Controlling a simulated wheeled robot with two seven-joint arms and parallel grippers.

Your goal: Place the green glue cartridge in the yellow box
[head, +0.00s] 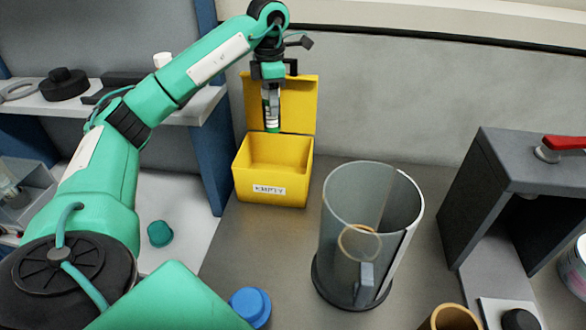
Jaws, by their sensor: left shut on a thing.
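The yellow box (272,190) stands open on the grey worktop, with its lid raised at the back and a white label on its front. My left gripper (271,91) points down above the box, in front of the raised lid. It is shut on the green glue cartridge (272,121), which hangs upright, with a white band and a green lower end. The cartridge's lower end is just above the box opening. The cartridge's upper part is hidden by the gripper. My right gripper is not in view.
A clear cylinder (348,206) on a dark base stands right of the box. A grey press-like stand (480,185) with a red handle (565,142) is at right. A blue cap (250,306) and a cardboard tube (454,318) are in front. A blue shelf post (205,150) stands close left of the box.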

